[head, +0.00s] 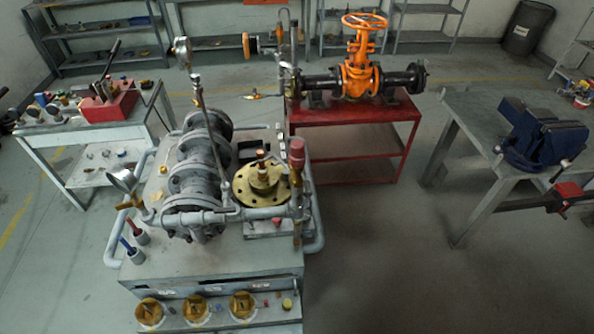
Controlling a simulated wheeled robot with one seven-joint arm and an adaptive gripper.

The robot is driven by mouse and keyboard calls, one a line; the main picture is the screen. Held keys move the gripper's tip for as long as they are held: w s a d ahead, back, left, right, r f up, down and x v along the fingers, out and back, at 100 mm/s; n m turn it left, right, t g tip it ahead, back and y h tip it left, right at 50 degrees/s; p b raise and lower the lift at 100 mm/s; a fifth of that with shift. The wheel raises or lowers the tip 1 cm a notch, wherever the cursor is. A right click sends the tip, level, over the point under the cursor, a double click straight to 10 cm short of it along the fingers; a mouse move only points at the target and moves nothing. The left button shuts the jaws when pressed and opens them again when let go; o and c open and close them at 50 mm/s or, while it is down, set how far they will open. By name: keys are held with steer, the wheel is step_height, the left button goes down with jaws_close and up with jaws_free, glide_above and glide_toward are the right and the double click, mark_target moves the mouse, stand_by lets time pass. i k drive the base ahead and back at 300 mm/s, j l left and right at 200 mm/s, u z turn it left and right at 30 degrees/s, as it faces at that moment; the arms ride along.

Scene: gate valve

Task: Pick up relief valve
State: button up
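A slim upright fitting with a dull red cap (297,153) and a brass-coloured body stands at the right end of the grey pipework on the central cart. It looks like the relief valve, though no label can be read. Its lower part meets the grey pipe near the cart's right side. A round brass flange (263,190) with bolt holes sits just left of it. My gripper is not in view, and nothing is seen touching the red-capped fitting.
The grey cart (215,262) carries a large grey valve body (195,175) and a tall thin pipe with gauges. An orange gate valve (359,78) stands on a red table (353,113) behind. A blue vise (543,135) is at right. Floor right of the cart is clear.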

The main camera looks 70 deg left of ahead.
mark_target(262, 176)
steer(key=i+j+u, duration=0.15)
steer(key=i+u, duration=1.05)
steer(key=i+l+u, duration=0.25)
steer(key=i+u, duration=0.15)
steer(key=i+j+u, duration=0.15)
steer(key=u, duration=0.35)
steer(key=i+u, duration=0.7)
steer(key=u, duration=0.25)
steer(key=i+l+u, duration=0.2)
steer(key=u, duration=0.25)
steer(key=i+l+u, duration=0.25)
steer(key=u, duration=0.25)
steer(key=i+u, duration=0.35)
steer(key=i+l+u, duration=0.1)
steer(key=u, duration=0.2)
steer(key=i+l+u, duration=0.15)
steer(key=u, duration=0.2)
steer(key=i, duration=0.1)
